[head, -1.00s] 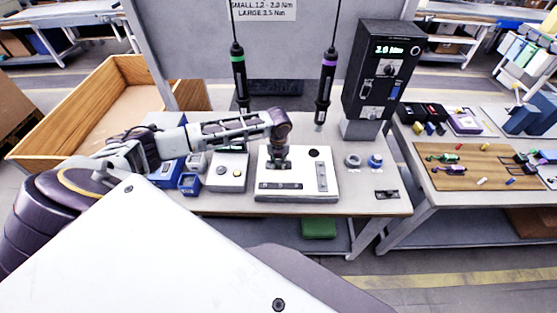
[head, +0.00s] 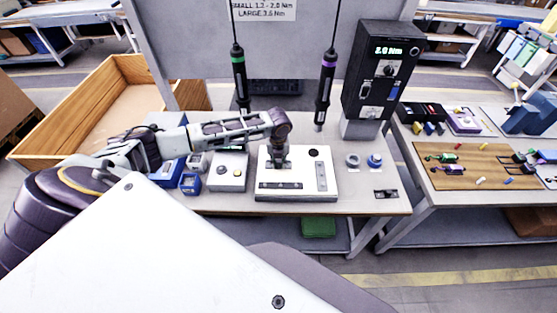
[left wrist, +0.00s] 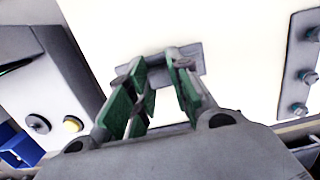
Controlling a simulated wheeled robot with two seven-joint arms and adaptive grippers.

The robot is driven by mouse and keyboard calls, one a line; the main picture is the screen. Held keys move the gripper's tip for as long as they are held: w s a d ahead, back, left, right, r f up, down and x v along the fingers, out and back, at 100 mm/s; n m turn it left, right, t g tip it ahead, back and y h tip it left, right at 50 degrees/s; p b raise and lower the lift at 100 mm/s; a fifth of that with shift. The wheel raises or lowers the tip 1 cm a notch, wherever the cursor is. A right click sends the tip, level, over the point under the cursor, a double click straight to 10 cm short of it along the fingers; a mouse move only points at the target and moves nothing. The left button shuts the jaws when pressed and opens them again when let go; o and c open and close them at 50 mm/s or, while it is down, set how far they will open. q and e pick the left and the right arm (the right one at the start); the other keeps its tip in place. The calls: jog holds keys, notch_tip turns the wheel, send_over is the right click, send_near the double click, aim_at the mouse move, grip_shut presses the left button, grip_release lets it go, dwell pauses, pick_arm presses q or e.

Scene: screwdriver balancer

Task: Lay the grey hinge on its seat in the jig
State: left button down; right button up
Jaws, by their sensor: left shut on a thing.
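The white jig (head: 310,193) lies on the bench in front of the tool stand. My left gripper (head: 279,163) points down over the jig's upper left part. In the left wrist view its green-padded fingers (left wrist: 158,60) are shut on the grey hinge (left wrist: 158,75), a flat grey plate close over the white jig face (left wrist: 235,60). The fingers hide part of the hinge and what is under it. I cannot tell whether the hinge touches the jig. My right gripper is not in view.
Two grey plates, one along the jig's front (head: 280,186) and one at its right (head: 321,177), are fitted there. A button box (head: 227,176) and blue bins (head: 189,183) stand left. Two screwdrivers (head: 238,75) (head: 327,85) hang behind. A dark controller (head: 380,75) stands back right.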

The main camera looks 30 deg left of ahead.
pick_arm(q)
jog(key=shift+w+a+r, duration=0.1)
jog(key=shift+w+r, duration=0.05)
jog(key=shift+r, duration=0.05)
jog(key=c, duration=1.7)
grip_release()
jog(key=o, duration=0.5)
jog(key=shift+f, duration=0.1)
notch_tip(320, 180, up, 12)
jog(key=s, duration=0.1)
jog(key=shift+s+d, duration=0.25)
jog(key=shift+d, duration=0.2)
